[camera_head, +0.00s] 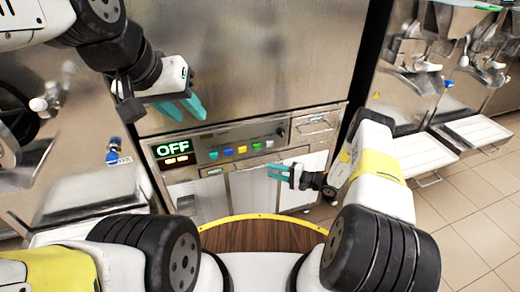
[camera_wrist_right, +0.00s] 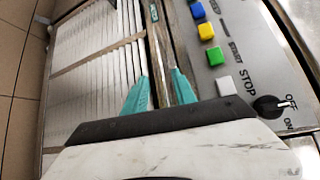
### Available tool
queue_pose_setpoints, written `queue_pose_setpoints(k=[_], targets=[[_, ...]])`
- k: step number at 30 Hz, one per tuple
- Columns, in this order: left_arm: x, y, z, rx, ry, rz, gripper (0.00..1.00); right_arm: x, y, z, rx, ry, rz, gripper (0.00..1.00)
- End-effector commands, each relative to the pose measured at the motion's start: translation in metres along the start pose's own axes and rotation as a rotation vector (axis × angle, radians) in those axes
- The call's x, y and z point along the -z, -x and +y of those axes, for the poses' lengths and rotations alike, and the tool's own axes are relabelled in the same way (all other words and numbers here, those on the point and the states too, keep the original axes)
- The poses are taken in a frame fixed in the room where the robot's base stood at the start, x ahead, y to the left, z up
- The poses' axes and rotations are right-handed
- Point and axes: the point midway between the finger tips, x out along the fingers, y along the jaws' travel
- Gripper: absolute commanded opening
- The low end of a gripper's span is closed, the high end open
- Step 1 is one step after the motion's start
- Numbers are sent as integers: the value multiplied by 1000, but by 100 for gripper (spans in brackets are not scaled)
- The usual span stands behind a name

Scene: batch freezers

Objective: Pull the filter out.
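A steel machine (camera_head: 250,70) with a control panel stands in front of me. A slatted front (camera_wrist_right: 85,70) and a thin metal strip (camera_wrist_right: 158,45) lie beside the panel in the right wrist view. I cannot tell for sure which part is the filter. My right gripper (camera_head: 270,171) is just below the panel's buttons. It is open in the right wrist view (camera_wrist_right: 160,82), with its teal fingers on either side of the strip's line. I cannot tell whether they touch it. My left gripper (camera_head: 192,117) is open and empty, above the OFF display.
The panel has an OFF display (camera_head: 172,148), coloured buttons (camera_head: 242,149) and a rotary OFF/ON knob (camera_wrist_right: 268,106). Another machine with white trays (camera_head: 474,131) stands to the right. Tiled floor (camera_head: 480,225) is clear at lower right.

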Motion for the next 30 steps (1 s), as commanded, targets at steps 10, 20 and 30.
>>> queue_pose_setpoints(k=[10,20,30], targets=[[0,0,0,0,0,0,36,-2,-52,0,-1,1,-5,33],[0,0,0,0,0,0,36,-1,-76,0,-1,-1,-2,33],[0,0,0,0,0,0,36,-1,-75,0,-1,-1,-2,3]])
